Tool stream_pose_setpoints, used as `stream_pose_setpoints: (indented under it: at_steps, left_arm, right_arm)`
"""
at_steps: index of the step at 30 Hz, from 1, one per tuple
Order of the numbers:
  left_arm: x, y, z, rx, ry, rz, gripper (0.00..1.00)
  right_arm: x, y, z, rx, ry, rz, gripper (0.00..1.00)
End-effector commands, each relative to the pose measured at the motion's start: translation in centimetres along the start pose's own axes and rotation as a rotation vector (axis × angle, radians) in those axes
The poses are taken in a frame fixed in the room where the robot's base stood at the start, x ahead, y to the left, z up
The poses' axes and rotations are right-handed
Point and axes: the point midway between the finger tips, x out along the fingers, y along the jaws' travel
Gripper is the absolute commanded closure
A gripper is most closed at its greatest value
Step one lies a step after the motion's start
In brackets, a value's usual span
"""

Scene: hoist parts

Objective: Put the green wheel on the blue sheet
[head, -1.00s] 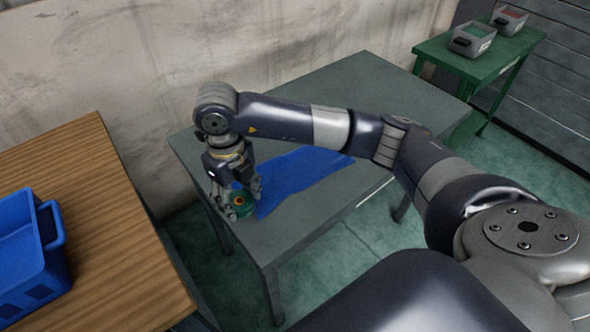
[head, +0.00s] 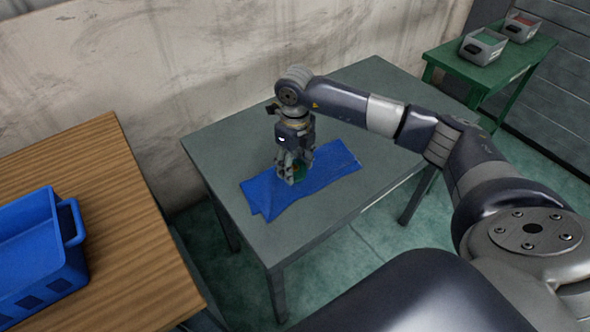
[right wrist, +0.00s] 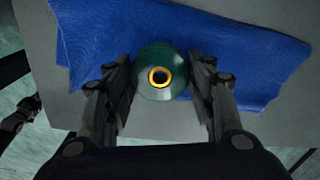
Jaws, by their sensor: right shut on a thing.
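The green wheel (right wrist: 148,58) has a yellow ring around a dark centre hole. In the right wrist view it sits between the two fingers of my right gripper (right wrist: 160,88), which is shut on it. In the head view my right gripper (head: 295,172) points down over the middle of the blue sheet (head: 328,170), and the wheel (head: 299,172) is partly hidden by the fingers. The sheet also shows behind the wheel in the right wrist view (right wrist: 230,50). I cannot tell whether the wheel touches the sheet.
The sheet lies on a grey-green table (head: 235,150) with bare room around it. A wooden table (head: 120,220) with a blue crate (head: 75,222) stands at left. A green side table (head: 500,68) at the back right bears two grey bins (head: 482,46).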

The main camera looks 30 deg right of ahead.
Motion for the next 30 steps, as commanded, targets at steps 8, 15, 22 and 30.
stream_pose_setpoints:
  at_steps: [8,15,22,30]
  left_arm:
    - [-0.9,-0.1,-0.2,-0.001,0.002,-0.001,1.0]
    - [-0.7,-0.1,-0.2,-0.001,0.002,-0.001,1.0]
    - [0.0,-0.1,-0.2,-0.001,0.002,-0.001,1.0]
    - [0.3,-0.1,-0.1,-0.001,0.002,-0.001,1.0]
  right_arm:
    - [2.8,0.1,0.0,0.0,0.001,0.0,0.93]
    - [3.0,0.1,0.0,0.0,0.001,0.0,0.93]
    - [3.9,0.1,-0.1,0.0,0.002,0.0,0.93]
    - [4.5,0.2,-0.3,-0.001,0.009,0.001,1.0]
